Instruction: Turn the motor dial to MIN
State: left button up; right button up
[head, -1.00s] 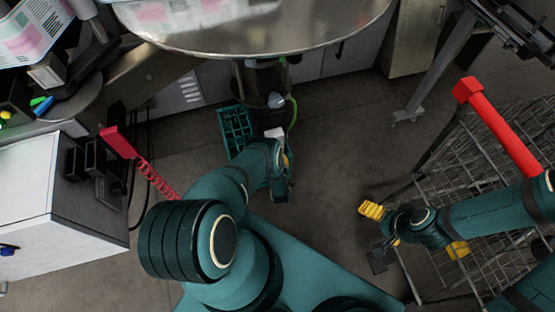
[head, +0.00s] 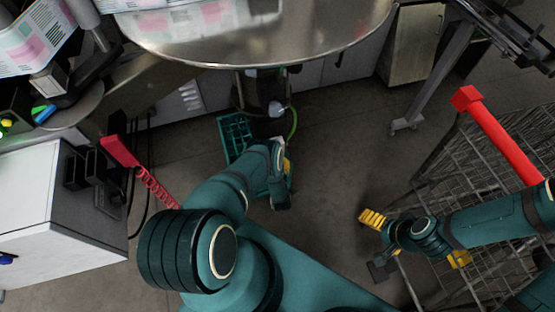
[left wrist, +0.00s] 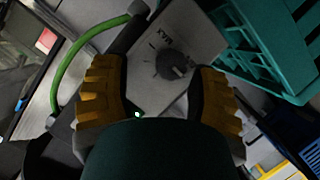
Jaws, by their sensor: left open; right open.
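The motor dial (left wrist: 172,64) is a dark round knob on a pale panel (left wrist: 192,32) with a "MAX" mark, seen in the left wrist view. My left gripper (left wrist: 165,85) is open, with its yellow-padded fingers on either side of the dial in that view. I cannot tell whether they touch it. In the head view my left arm reaches under the round metal table, and its own links hide the dial and most of the gripper. My right gripper (head: 372,242) is open and empty beside the wire cart.
The round metal table (head: 250,45) overhangs the left arm. A teal crate (head: 235,135) stands on the floor beside it, and a green cable (left wrist: 75,50) runs near the left gripper. A wire cart with a red handle (head: 495,130) is at right. Grey floor between is free.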

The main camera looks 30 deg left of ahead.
pick_arm(q)
notch_tip(320, 180, up, 9)
jog(key=shift+f, duration=0.2)
dwell(0.7)
